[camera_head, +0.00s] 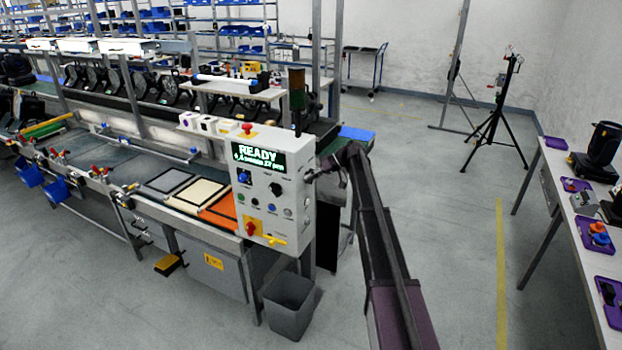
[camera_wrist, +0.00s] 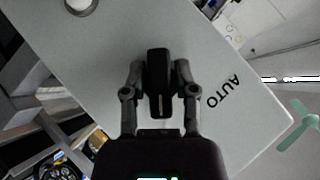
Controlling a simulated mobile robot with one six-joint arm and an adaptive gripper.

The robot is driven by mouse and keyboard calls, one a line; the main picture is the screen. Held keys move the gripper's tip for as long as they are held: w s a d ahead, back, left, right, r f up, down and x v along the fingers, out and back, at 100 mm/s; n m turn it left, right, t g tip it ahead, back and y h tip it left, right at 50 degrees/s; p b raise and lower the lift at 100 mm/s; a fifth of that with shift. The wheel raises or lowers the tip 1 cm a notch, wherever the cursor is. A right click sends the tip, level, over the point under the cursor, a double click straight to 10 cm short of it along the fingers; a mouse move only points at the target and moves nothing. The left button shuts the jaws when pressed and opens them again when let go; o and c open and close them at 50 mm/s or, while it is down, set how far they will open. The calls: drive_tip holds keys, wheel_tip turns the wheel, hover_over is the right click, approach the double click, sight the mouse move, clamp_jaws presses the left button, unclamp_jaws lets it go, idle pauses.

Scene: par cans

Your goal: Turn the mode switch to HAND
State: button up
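In the wrist view a black mode switch knob (camera_wrist: 160,82) with a pale pointer line stands on a light grey panel face. The word AUTO (camera_wrist: 222,92) is printed, rotated, to its right; no HAND label is readable. My gripper (camera_wrist: 160,70) has one finger on each side of the knob, very close; I cannot tell whether they touch it. In the head view my gripper (camera_head: 312,176) is at the right edge of the control box (camera_head: 262,215), whose display (camera_head: 258,157) reads READY. The switch cannot be made out there behind my gripper.
The box front carries another black knob (camera_head: 275,188), several buttons and a red-and-yellow switch (camera_head: 251,229). A grey bin (camera_head: 290,305) stands below. A table (camera_head: 560,200) with purple trays is at the right. Open floor lies between.

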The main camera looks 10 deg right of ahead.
drive_tip(key=shift+o, duration=0.4)
drive_tip(key=shift+r+p, duration=0.1)
drive_tip(key=shift+p, duration=0.25)
